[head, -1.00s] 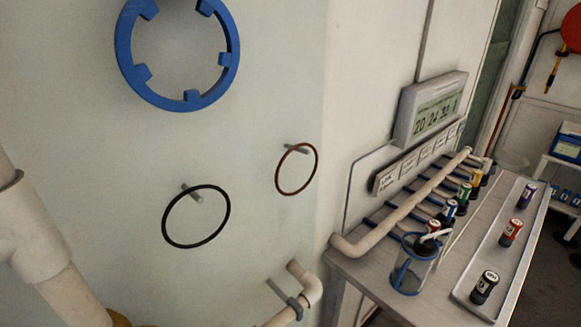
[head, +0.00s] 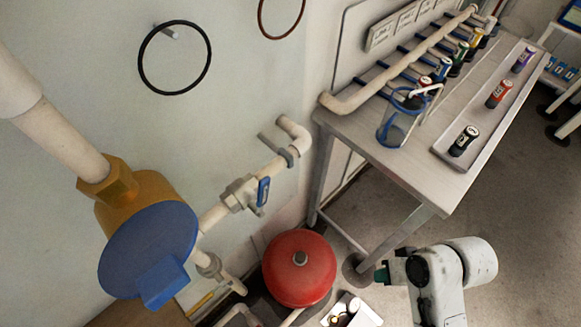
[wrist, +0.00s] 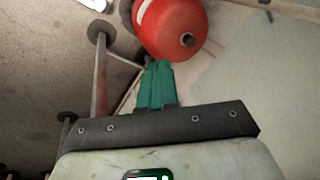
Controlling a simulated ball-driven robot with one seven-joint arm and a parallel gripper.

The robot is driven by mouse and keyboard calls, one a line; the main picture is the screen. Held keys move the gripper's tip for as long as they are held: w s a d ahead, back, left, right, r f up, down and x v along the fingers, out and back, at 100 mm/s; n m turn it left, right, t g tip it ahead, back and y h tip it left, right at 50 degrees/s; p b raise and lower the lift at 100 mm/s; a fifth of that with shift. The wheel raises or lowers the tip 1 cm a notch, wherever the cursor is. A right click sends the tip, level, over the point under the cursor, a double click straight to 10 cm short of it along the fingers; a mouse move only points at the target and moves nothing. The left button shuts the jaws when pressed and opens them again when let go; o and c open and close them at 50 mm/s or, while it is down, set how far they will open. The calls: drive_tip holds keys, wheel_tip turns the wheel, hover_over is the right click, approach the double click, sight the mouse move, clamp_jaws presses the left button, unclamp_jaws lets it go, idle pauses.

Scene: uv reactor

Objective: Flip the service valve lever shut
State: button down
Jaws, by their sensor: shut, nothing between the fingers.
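A valve with a blue lever (head: 263,192) sits on the pale pipe along the wall in the head view, in the middle of the picture. The lever lies across the pipe's line rather than along it. The wrist view does not show the lever. My gripper (head: 382,274) is at the lower right of the head view, to the right of the lever and apart from it. Its green fingers show pressed together in the wrist view (wrist: 157,83), shut and empty.
A red round tank (head: 299,270) stands between my gripper and the valve; it also shows in the wrist view (wrist: 172,25). A large blue-capped yellow fitting (head: 150,245) is left of the valve. A metal table (head: 400,175) with a rack stands above my gripper.

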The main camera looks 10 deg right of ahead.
drive_tip(key=w+a+r+m+t+y, duration=0.1)
drive_tip(key=w+a+r+m+y, duration=0.1)
drive_tip(key=w+a+r+y, duration=0.35)
drive_tip(key=t+y, duration=0.2)
drive_tip(key=y, duration=0.9)
approach(263, 195)
drive_tip(key=w+d, duration=0.4)
drive_tip(key=d, duration=0.4)
drive_tip(key=s+p+x, duration=0.2)
drive_tip(key=p+x, duration=0.2)
drive_tip(key=x, duration=0.8)
drive_tip(key=shift+s+a+f, duration=0.25)
drive_tip(key=shift+s+a, duration=0.3)
drive_tip(key=shift+a, duration=0.2)
drive_tip(key=shift+w+h, duration=0.1)
drive_tip(key=shift+h, duration=0.15)
